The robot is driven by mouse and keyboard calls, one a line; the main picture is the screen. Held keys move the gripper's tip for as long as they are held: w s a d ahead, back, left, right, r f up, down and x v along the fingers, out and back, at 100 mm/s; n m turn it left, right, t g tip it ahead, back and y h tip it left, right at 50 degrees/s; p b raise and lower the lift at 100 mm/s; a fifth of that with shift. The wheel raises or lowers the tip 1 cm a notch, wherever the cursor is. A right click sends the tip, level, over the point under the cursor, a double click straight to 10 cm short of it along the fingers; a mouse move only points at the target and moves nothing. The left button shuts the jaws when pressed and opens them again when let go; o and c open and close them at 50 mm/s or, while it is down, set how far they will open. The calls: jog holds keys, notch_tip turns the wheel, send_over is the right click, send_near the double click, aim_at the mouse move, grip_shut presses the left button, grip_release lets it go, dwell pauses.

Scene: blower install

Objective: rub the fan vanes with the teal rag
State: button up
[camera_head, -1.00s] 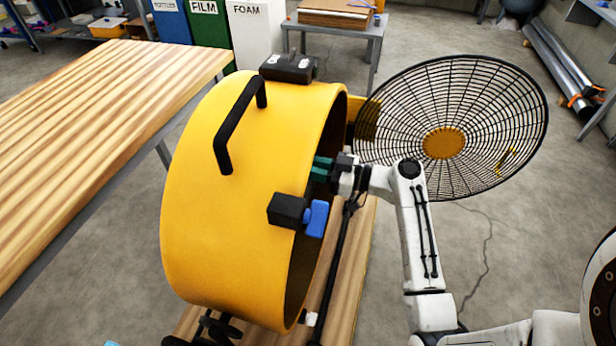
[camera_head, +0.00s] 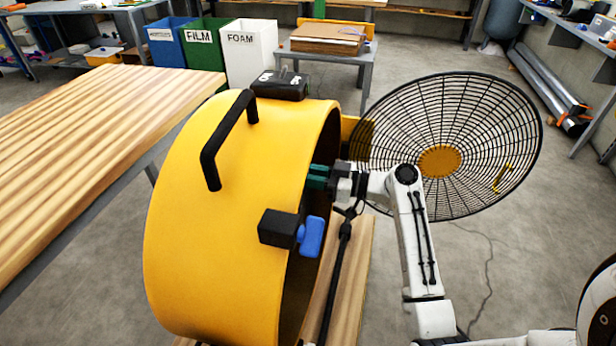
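The yellow blower drum (camera_head: 225,215) stands in the middle with its open mouth facing right. The fan vanes are hidden inside the drum from this angle. My gripper (camera_head: 318,178) reaches from the right into the mouth, at the near rim. Dark teal blocky shapes show at its end, partly hidden by the rim. I cannot tell whether they are the teal rag or the fingers, nor whether the fingers are shut. No other teal cloth is in view.
A round black wire guard (camera_head: 447,120) with a yellow hub is swung open behind my arm. A blue knob (camera_head: 311,237) on a black block sits at the rim. A wooden workbench (camera_head: 75,140) fills the left. Bins and a small table (camera_head: 330,58) stand behind.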

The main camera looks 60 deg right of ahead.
jog(key=shift+s+a+r+p, duration=0.9)
jog(key=shift+s+a+r, duration=0.4)
jog(key=shift+a, duration=2.15)
jog(key=shift+w+d+f+b, duration=0.1)
jog(key=shift+w+d+b, duration=0.35)
jog(key=shift+d+b, duration=0.6)
jog(key=shift+w+d+r+b, duration=0.1)
jog(key=shift+w+d+b, duration=0.5)
jog(key=shift+d, duration=0.75)
jog(key=shift+w+d+f+b, duration=0.1)
jog(key=shift+w+d+b, duration=0.2)
jog(key=shift+d+b, duration=0.8)
jog(key=s+a, duration=0.2)
jog(key=a, duration=0.5)
jog(key=shift+s, duration=0.3)
jog(key=b+v, duration=0.1)
jog(key=v, duration=0.5)
